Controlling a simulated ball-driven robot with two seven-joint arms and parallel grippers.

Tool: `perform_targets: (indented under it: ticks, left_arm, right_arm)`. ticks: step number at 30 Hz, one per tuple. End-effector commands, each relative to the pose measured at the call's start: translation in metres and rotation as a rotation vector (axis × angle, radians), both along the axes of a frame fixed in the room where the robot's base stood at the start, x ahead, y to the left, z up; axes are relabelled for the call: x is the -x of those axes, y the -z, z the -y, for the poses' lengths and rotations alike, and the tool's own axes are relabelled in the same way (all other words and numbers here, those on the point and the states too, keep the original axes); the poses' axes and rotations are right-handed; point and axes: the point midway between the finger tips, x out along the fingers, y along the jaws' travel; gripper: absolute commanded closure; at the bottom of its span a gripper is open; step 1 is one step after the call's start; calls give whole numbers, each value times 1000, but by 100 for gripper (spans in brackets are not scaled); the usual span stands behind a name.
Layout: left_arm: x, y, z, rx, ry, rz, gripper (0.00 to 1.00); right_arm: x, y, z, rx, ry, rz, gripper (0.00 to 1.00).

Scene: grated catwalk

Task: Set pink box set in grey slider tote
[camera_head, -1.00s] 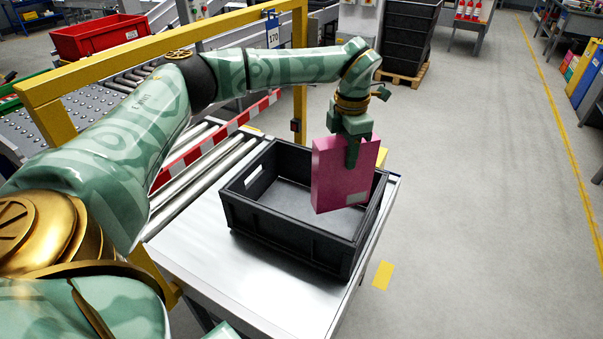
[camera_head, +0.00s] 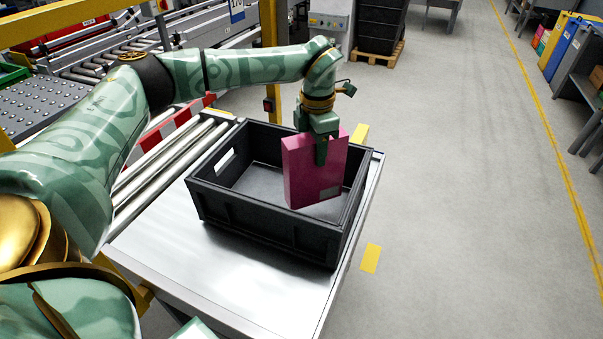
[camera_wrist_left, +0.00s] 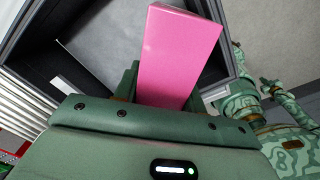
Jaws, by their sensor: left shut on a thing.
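The pink box set (camera_head: 310,172) is an upright pink box with a small grey patch low on its face. My left gripper (camera_head: 321,150) is shut on its top edge and holds it over the right part of the dark grey slider tote (camera_head: 262,226). The box's lower part overlaps the tote's opening; whether it touches the floor of the tote cannot be told. In the left wrist view the pink box (camera_wrist_left: 178,52) sits between the fingers (camera_wrist_left: 165,95), with the tote (camera_wrist_left: 40,32) behind it. The rest of the tote looks empty. My right gripper is not in view.
The tote stands on a metal table (camera_head: 240,290) at the end of a roller conveyor (camera_head: 165,165). Black stacked crates (camera_head: 382,22) are at the back. Open grey floor lies to the right.

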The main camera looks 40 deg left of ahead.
Motion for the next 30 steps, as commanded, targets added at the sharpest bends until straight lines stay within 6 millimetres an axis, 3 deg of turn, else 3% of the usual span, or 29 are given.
perform_targets:
  ticks: [3, 8, 14, 25, 26, 28, 30]
  left_arm:
    - [0, 26, 0, 0, -1, -4, 100]
    - [0, 43, 0, 0, 0, -1, 100]
    - [0, 79, 0, 0, -1, -4, 100]
    - [0, 81, 0, 0, 0, 1, 100]
    - [0, 82, 0, -1, 0, 0, 57]
    - [0, 82, 0, -1, 0, 1, 38]
    - [0, 82, 0, 0, -1, -1, 38]
  right_arm:
    - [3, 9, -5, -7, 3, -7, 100]
    - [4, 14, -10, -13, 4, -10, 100]
    - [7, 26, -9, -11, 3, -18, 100]
    - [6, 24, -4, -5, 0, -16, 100]
    - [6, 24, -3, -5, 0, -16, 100]
    - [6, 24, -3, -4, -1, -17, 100]
    - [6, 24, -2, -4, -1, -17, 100]
